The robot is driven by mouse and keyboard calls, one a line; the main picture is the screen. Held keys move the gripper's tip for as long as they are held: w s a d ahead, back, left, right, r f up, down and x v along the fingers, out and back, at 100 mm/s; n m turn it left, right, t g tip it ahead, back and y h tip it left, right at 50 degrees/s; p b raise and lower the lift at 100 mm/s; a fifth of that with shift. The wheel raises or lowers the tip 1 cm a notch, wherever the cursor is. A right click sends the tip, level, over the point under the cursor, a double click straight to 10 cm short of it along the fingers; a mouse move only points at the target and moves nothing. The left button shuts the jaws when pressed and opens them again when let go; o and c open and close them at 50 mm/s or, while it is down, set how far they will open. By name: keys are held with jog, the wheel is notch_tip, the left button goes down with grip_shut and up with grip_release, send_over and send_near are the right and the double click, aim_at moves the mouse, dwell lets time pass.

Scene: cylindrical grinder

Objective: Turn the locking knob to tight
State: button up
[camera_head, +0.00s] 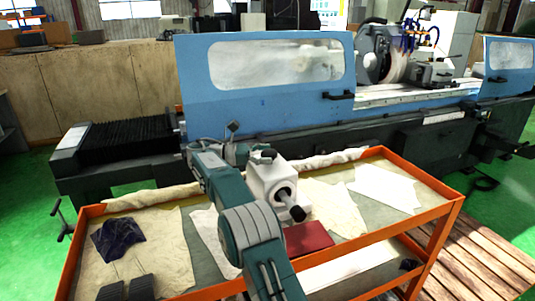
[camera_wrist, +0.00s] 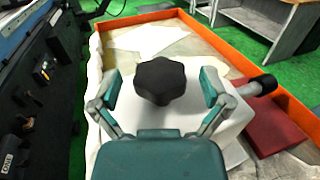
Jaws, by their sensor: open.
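The black lobed locking knob (camera_wrist: 160,80) sits on top of a white block-shaped unit (camera_wrist: 221,118) in the wrist view. In the head view the white unit (camera_head: 268,185) stands on the cart, and its knob (camera_head: 264,155) is small and dark. My gripper (camera_wrist: 161,88) is open, with one finger on the left of the knob and one on the right. There are visible gaps between both fingers and the knob. In the head view my arm partly covers the area left of the unit.
The orange-framed cart (camera_head: 437,186) holds papers, a red box (camera_head: 308,237) and a dark blue cloth (camera_head: 117,238). The blue grinder (camera_head: 260,105) stands close behind the cart.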

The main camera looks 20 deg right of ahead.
aim_at(267, 151)
jog(key=r, duration=0.8)
jog(key=shift+w+r, duration=0.2)
jog(key=shift+r, duration=0.1)
jog(key=shift+s+r, duration=0.15)
jog(key=shift+r, duration=0.45)
